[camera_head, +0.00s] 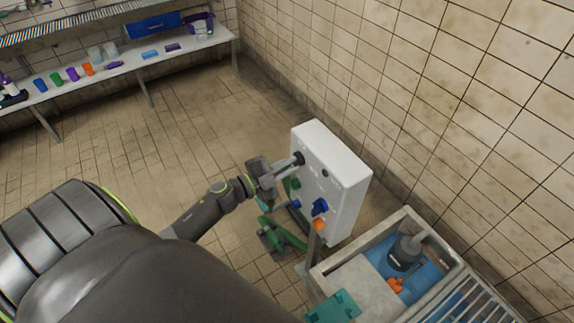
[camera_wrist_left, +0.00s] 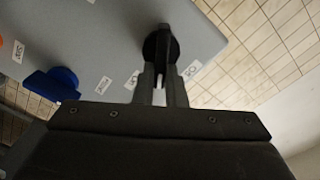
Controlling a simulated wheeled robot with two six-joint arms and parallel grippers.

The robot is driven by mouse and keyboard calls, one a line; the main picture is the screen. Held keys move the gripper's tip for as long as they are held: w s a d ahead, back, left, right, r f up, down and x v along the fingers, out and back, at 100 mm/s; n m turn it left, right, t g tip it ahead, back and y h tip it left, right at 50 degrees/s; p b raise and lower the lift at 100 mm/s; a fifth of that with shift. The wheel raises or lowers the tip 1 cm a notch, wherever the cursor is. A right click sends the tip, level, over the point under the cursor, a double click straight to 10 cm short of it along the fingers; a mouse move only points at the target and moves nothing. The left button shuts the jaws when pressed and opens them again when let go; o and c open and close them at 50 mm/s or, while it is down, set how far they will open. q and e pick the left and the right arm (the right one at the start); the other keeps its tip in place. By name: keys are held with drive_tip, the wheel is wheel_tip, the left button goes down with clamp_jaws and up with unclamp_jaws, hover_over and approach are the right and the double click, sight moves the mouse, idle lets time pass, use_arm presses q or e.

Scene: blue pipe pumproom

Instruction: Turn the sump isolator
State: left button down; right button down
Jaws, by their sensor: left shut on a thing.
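A pale panel box (camera_head: 345,180) stands near the tiled wall with several knobs on its face. My left gripper (camera_head: 293,161) is shut on a black knob (camera_head: 299,157) near the panel's upper edge. In the left wrist view my fingers (camera_wrist_left: 159,85) close on the narrow handle of that black knob (camera_wrist_left: 160,45); small white labels lie beside it. A blue knob (camera_head: 319,207) sits lower on the panel and also shows in the left wrist view (camera_wrist_left: 52,84). I cannot read which label names the sump isolator. My right gripper is out of view.
A sump tank (camera_head: 335,272) with a dark pump (camera_head: 405,252) and a grating (camera_head: 465,300) lies right of the panel. Green equipment (camera_head: 280,235) stands on the floor below it. A shelf (camera_head: 130,66) with cups is far left. The middle floor is clear.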

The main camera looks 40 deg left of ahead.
use_arm(q)
drive_tip(key=shift+d+f+m+b, duration=0.15)
drive_tip(key=shift+m+b, duration=0.25)
drive_tip(key=shift+m, duration=0.75)
drive_tip(key=shift+a+f+m+b, duration=0.15)
drive_tip(key=shift+m+b, duration=0.25)
drive_tip(key=shift+m, duration=0.7)
drive_tip(key=shift+d+f+m+b, duration=0.15)
drive_tip(key=shift+f+m+b, duration=0.2)
drive_tip(key=shift+m, duration=0.8)
drive_tip(key=shift+s+r, duration=0.1)
drive_tip(key=c, duration=1.5)
unclamp_jaws()
drive_tip(key=shift+b+v, duration=1.5)
drive_tip(key=shift+v, duration=7.2)
